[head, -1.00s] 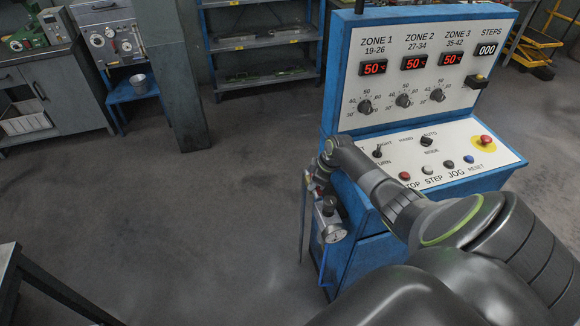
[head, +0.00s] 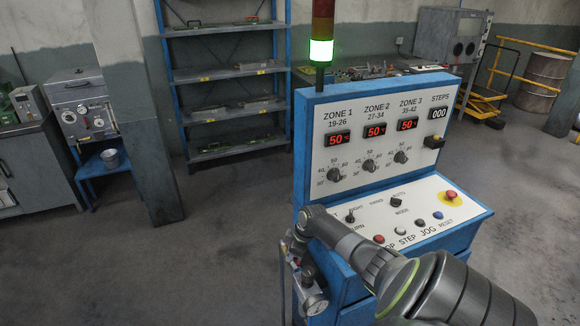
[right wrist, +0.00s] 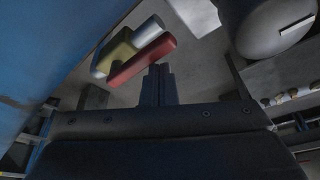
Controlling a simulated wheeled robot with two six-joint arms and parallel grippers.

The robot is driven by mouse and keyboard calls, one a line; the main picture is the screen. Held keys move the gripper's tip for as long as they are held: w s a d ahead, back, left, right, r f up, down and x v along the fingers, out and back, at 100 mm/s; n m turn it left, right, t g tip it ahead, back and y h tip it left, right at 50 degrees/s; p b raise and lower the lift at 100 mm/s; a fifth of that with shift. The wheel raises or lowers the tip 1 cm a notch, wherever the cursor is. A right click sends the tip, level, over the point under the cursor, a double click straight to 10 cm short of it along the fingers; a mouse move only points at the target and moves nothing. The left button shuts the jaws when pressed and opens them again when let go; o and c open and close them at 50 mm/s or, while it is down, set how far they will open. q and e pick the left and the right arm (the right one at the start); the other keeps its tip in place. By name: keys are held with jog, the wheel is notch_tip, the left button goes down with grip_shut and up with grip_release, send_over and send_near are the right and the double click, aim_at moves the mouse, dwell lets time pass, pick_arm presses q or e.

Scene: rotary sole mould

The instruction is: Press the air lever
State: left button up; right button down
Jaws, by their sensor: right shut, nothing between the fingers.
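The air lever (right wrist: 143,63) is a red bar in the right wrist view. It is beside a yellow body (right wrist: 118,53) and a pale cylinder (right wrist: 147,31). My right gripper (right wrist: 157,72) is shut and empty, its dark fingertips just below the red bar in the picture. A narrow gap seems to separate them, but contact is hard to judge. In the head view my right arm reaches over the left part of the blue console (head: 470,232), and its wrist hides most of the lever area. My left gripper is in neither view.
The console top carries knobs and push buttons, with a red emergency button (head: 450,195) at right. A signal tower (head: 321,50) glows green. The floor left of the console is clear.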

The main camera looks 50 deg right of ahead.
notch_tip(320, 180, up, 10)
jog(key=b, duration=0.1)
jog(key=shift+w+a+f, duration=0.15)
jog(key=shift+a+f, duration=0.1)
jog(key=shift+a, duration=0.1)
dwell(0.6)
